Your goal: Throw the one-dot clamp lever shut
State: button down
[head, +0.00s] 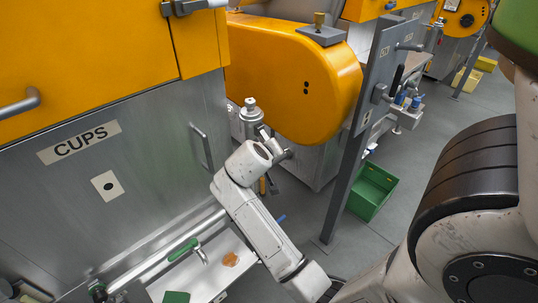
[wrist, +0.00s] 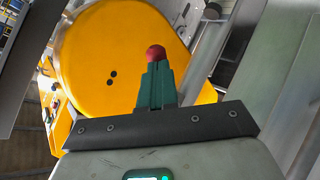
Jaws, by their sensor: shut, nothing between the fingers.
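My gripper (wrist: 157,72) shows in the wrist view as two teal fingers closed together on a dark bar. A red ball knob (wrist: 155,52) shows right at the fingertips; whether they touch it, and what it is fixed to, I cannot tell. In the head view my wrist hides the fingers. A one-dot plate (head: 108,186) is on the steel panel under the CUPS label. No lever can be clearly matched to that dot. The rounded yellow housing (head: 338,88) carries two dots and fills the background of the wrist view (wrist: 95,50).
A steel door handle (head: 202,145) stands out left of my wrist. An upright grey panel (head: 372,95) with a black handle is on the right. A green-handled valve (head: 183,249) sits at lower left. A green crate (head: 371,190) is on the floor.

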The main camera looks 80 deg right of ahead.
jog(key=w+d+f+m+t+h+b, duration=0.2)
jog(key=w+f+m+t+h+b, duration=0.1)
jog(key=b, duration=2.2)
notch_tip(320, 180, down, 2)
jog(key=m+t+h, duration=0.1)
jog(key=m+h, duration=0.2)
jog(key=shift+f+b, duration=0.25)
jog(key=shift+b, duration=0.1)
jog(key=shift+w+r+h, duration=0.1)
jog(key=shift+h, duration=0.2)
